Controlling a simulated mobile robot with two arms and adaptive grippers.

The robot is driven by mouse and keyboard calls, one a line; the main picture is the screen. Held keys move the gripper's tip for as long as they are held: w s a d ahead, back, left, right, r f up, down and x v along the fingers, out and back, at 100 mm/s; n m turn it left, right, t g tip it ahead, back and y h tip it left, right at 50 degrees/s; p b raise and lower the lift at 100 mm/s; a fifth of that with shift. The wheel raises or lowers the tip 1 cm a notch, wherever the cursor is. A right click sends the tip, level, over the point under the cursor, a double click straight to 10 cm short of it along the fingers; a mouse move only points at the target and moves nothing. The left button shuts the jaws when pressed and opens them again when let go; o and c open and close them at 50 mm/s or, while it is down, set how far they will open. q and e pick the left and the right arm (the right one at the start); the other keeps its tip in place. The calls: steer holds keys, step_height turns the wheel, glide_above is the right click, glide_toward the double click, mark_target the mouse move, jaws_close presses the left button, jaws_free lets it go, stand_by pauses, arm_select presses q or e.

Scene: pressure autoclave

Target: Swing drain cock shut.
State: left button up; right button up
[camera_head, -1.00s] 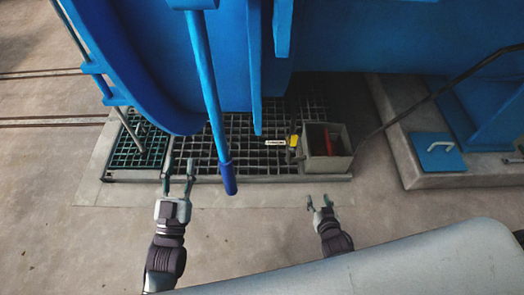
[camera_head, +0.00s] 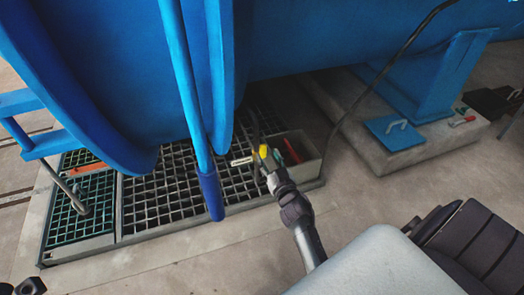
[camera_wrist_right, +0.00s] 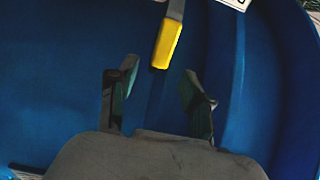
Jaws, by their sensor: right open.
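The drain cock's lever has a yellow grip (camera_head: 263,151) beside the open box at the grating's right end. In the right wrist view the yellow grip (camera_wrist_right: 166,44) hangs from a grey shank, its end pointing towards my gripper. My right gripper (camera_wrist_right: 158,88) is open and empty, with the grip's end just ahead of the gap between its fingers. In the head view my right gripper (camera_head: 261,163) is at the lever and partly covers it; contact cannot be told. The valve body is not clear. My left gripper's fingers are not in view.
The concrete box (camera_head: 312,166) with a red item inside stands to the right. The blue vessel (camera_head: 330,40) and a long blue bar (camera_head: 185,90) hang over the floor grating (camera_head: 160,205). A black cable runs at the right.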

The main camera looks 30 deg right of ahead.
mark_target(263, 148)
steer(key=b+x, duration=0.1)
steer(key=x, duration=0.4)
steer(key=shift+w, duration=0.35)
jaws_close()
